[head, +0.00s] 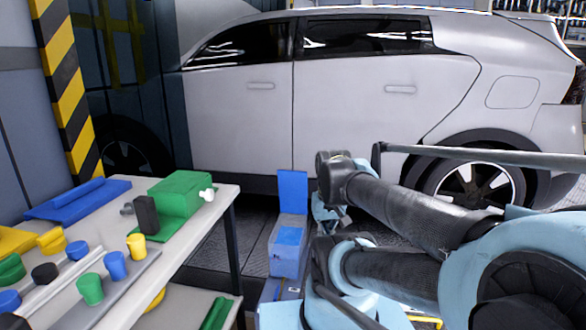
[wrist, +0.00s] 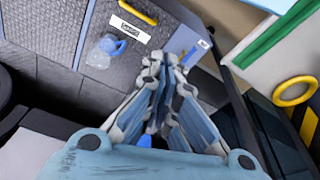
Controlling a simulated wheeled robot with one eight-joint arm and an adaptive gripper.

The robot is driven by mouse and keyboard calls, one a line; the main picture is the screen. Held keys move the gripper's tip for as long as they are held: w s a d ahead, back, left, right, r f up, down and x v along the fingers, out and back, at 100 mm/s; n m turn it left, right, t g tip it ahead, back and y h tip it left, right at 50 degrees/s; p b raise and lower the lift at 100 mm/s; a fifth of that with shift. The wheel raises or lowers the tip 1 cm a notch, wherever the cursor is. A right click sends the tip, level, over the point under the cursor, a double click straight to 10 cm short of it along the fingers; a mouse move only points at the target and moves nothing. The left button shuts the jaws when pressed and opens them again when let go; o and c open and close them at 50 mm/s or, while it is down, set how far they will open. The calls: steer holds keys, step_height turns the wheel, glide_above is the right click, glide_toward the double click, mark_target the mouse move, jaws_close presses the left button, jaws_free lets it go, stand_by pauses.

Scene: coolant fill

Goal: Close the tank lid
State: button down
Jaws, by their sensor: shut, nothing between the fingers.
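The tank (head: 286,252) is a blue box low on the floor in the middle of the head view. Its lid appears to be the flat blue panel (head: 292,190) standing upright at the tank's far end, so the lid looks open. My gripper (head: 328,212) is just right of the lid and tank in the head view, partly hidden by my arm; contact cannot be told. In the wrist view my gripper (wrist: 164,62) has its fingertips together, with nothing visible between them. I cannot clearly make out the lid in the wrist view.
A workbench (head: 222,205) with a green block (head: 180,196) and several coloured knobs stands at left. A silver car (head: 370,110) fills the back. In the wrist view a clear container with a blue top (wrist: 107,48) lies near a white label (wrist: 130,29).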

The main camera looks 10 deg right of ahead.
steer(key=w+r+m+t, duration=0.1)
steer(key=w+r, duration=0.3)
steer(key=w, duration=0.9)
steer(key=w+r+m+t+h, duration=0.1)
steer(key=w+r, duration=0.4)
steer(key=w, duration=0.8)
steer(key=w+r+m+t, duration=0.1)
steer(key=w+r, duration=0.3)
steer(key=w, duration=0.8)
steer(key=w+a+f+t+h, duration=0.1)
steer(key=w+a+f, duration=0.1)
steer(key=w, duration=1.3)
step_height(320, 180, down, 10)
steer(key=w, duration=0.2)
steer(key=shift+r, duration=0.25)
steer(key=shift+d, duration=0.1)
